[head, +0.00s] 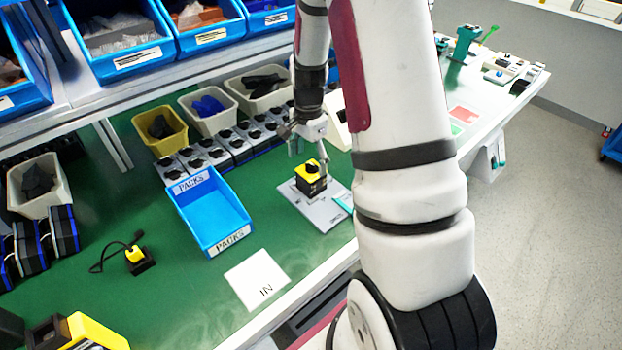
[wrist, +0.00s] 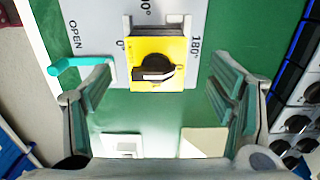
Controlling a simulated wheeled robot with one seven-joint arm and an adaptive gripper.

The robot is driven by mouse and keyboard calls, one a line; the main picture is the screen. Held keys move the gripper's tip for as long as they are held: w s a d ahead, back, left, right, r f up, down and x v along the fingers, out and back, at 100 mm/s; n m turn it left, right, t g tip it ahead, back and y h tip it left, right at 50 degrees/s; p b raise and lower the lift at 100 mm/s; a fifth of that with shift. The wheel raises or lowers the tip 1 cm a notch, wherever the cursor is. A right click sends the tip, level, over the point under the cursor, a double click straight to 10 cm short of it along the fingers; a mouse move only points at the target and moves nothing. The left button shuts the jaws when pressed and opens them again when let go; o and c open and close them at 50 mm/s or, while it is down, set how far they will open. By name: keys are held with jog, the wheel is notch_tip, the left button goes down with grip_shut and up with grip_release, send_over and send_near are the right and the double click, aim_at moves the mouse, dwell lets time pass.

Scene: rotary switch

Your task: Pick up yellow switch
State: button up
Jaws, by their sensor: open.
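The yellow switch (head: 311,177) has a black base and a black rotary knob. It sits on a grey plate (head: 322,212) on the green bench. In the wrist view the yellow switch (wrist: 158,62) shows at top centre, with its knob turned near the 0 side. The plate (wrist: 100,22) carries the marks OPEN, 0°, 90° and 180°, and a teal handle (wrist: 80,64) at its left. My gripper (wrist: 158,98) is open, its teal-padded fingers apart on the two sides of the switch in the picture, not touching it. In the head view my arm hides part of the bench behind.
An empty blue PACKS tray (head: 208,212) stands left of the plate. Rows of grey-black switches (head: 235,148) and bins (head: 160,130) stand behind. A white IN card (head: 257,280) and a small yellow-black device (head: 136,256) lie at front left.

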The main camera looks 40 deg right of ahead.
aim_at(311, 167)
jog(key=f, duration=0.5)
jog(key=shift+s+d+f, duration=0.1)
jog(key=shift+s+d, duration=0.1)
jog(key=shift+d, duration=0.05)
jog(key=c, duration=1.4)
